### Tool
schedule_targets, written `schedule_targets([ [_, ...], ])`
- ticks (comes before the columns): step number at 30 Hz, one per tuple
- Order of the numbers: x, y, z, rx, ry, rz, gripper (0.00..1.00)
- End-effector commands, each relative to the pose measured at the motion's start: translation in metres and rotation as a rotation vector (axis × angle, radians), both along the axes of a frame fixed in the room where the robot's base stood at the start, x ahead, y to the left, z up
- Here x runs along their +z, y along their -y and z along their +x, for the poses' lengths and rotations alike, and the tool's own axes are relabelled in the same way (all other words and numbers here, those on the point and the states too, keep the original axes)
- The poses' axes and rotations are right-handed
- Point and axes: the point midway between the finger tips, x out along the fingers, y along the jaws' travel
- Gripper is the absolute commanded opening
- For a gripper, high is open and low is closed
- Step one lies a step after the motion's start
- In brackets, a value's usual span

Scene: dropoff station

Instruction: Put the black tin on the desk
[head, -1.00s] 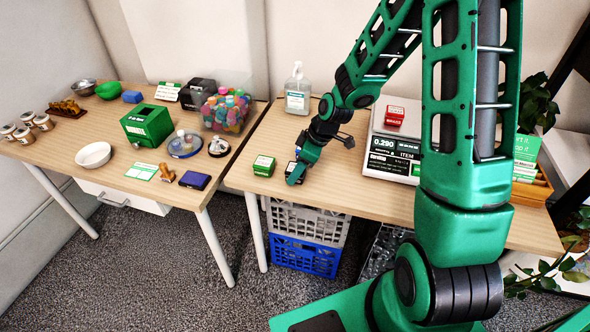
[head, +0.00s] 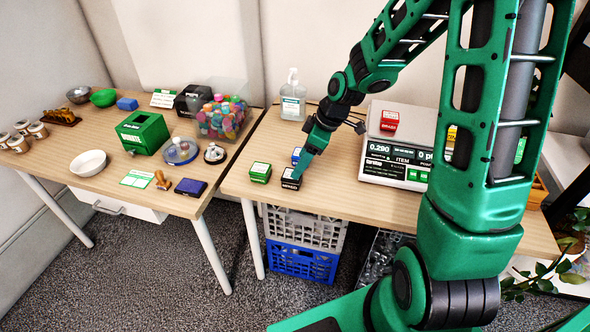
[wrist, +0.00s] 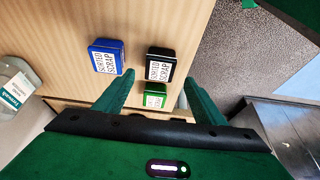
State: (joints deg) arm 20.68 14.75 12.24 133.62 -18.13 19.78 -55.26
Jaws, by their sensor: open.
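The black tin (head: 290,184), with a white label, sits near the front edge of the right wooden table (head: 330,198). It also shows in the wrist view (wrist: 160,66), label up, ahead of the gap between my fingers. My gripper (head: 299,174) is open, just above and behind the black tin in the head view. In the wrist view my open gripper (wrist: 157,78) has nothing held between its fingers. Whether a finger touches the tin I cannot tell. Which table the task calls the desk is not marked.
A green tin (head: 260,172) stands left of the black one, and a blue tin (head: 296,155) behind it. A scale (head: 399,178) with a red box stands to the right, a sanitizer bottle (head: 292,103) at the back. The left table (head: 128,196) holds several items; a gap separates the tables.

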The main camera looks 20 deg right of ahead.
Motion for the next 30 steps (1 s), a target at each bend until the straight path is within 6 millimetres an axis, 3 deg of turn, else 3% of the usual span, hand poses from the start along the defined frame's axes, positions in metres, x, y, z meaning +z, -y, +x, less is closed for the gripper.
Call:
schedule_targets([
  [9,0.036,0.013,-0.008,-0.002,0.001,-0.001,0.64],
  [20,0.044,0.021,-0.017,-0.038,-0.016,-0.015,0.64],
  [25,0.064,0.058,-0.056,-0.249,-0.098,-0.083,0.64],
  [30,0.092,0.104,-0.122,-0.598,-0.202,-0.141,0.64],
])
